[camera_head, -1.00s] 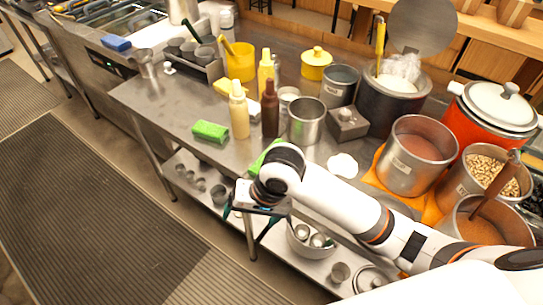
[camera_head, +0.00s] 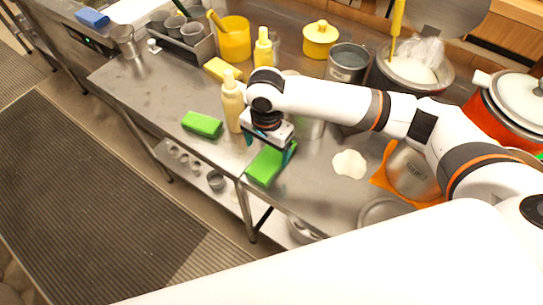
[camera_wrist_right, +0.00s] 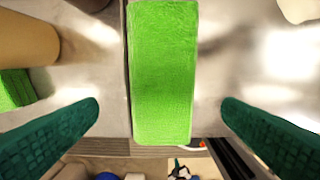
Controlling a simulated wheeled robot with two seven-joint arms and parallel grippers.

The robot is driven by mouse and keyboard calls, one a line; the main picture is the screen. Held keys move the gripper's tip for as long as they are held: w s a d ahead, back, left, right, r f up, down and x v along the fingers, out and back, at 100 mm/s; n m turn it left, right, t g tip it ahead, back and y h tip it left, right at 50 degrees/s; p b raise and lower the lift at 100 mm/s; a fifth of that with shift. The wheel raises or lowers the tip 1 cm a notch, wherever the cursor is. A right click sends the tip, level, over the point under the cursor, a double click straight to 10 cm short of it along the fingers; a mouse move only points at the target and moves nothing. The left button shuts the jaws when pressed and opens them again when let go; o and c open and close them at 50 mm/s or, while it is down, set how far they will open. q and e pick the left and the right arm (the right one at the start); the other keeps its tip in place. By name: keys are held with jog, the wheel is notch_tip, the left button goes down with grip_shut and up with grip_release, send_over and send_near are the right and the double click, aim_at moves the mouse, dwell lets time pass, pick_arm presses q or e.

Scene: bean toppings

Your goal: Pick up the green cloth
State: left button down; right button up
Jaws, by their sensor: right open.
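A green cloth (camera_head: 265,166), folded into a flat rectangle, lies on the steel counter near its front edge. My right gripper (camera_head: 269,148) is above it, open and empty. In the right wrist view the green cloth (camera_wrist_right: 163,72) lies lengthwise between the two dark green fingers (camera_wrist_right: 160,107), with a gap on both sides. A second green cloth (camera_head: 202,124) lies further left on the counter; part of it shows at the left edge of the wrist view (camera_wrist_right: 14,89). My left gripper is not in view.
A cream bottle (camera_head: 232,103) stands just left of my right gripper. A yellow bottle (camera_head: 263,50) and a yellow cloth (camera_head: 222,70) are behind. A white patch (camera_head: 349,164) lies to the right, beside an orange cloth (camera_head: 381,181) under a metal pot (camera_head: 410,172). The left counter end is mostly clear.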

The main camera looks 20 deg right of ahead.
aim_at(269, 159)
jog(key=f, duration=0.3)
jog(key=f+p, duration=0.1)
jog(key=shift+w+d+f, duration=0.1)
jog(key=shift+d+f, duration=0.05)
jog(key=shift+d, duration=0.15)
jog(key=shift+f, duration=0.55)
jog(key=c, duration=0.8)
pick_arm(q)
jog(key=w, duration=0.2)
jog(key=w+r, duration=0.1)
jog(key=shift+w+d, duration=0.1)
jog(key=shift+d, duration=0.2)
pick_arm(e)
jog(key=shift+c, duration=1.3)
